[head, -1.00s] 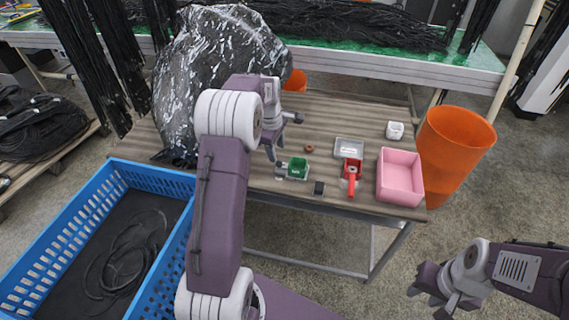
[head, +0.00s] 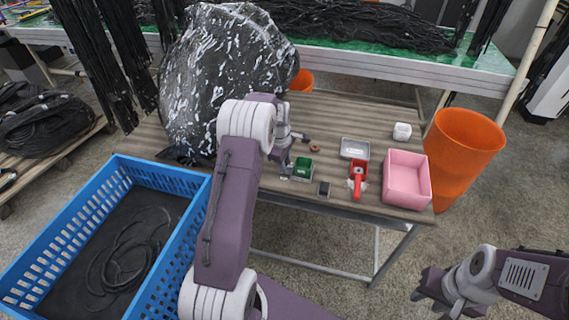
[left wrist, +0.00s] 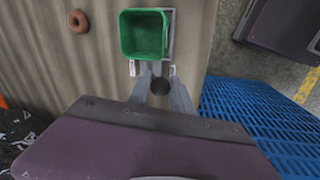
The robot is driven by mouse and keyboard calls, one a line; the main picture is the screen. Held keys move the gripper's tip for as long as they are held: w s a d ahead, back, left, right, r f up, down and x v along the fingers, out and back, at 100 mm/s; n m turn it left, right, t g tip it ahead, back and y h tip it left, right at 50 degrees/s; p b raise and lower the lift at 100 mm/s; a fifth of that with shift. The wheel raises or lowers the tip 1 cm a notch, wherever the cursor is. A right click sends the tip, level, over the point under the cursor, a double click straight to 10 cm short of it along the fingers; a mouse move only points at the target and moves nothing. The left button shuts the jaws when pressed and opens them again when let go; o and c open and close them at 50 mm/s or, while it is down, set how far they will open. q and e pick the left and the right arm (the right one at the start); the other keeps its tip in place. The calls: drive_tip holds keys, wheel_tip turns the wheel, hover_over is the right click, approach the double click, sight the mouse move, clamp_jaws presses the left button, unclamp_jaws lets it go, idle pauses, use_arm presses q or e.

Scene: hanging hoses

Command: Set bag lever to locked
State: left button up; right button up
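A small red device with a red handle (head: 357,181) stands near the table's front edge; the handle points toward me. I cannot tell whether it is the bag lever or what its setting is. A large black plastic bag (head: 225,80) stands at the table's left. My left gripper (head: 286,172) is low over the table, beside a small green box (head: 303,167). In the left wrist view its fingers (left wrist: 158,70) lie just below the green box (left wrist: 143,35), with a dark round spot between them; their gap is unclear. My right gripper (head: 438,292) is open and empty, off the table.
A grey tray (head: 355,148), pink bin (head: 407,178), white cup (head: 402,131) and brown ring (head: 315,149) are on the table (head: 350,112). A small dark block (head: 323,189) lies at the front edge. A blue crate (head: 190,235) and orange bucket (head: 463,155) flank the table.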

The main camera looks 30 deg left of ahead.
use_arm(q)
clamp_jaws()
drive_tip(key=shift+s, duration=0.1)
drive_tip(key=shift+s+f, duration=0.15)
drive_tip(key=shift+f, duration=0.05)
idle(0.8)
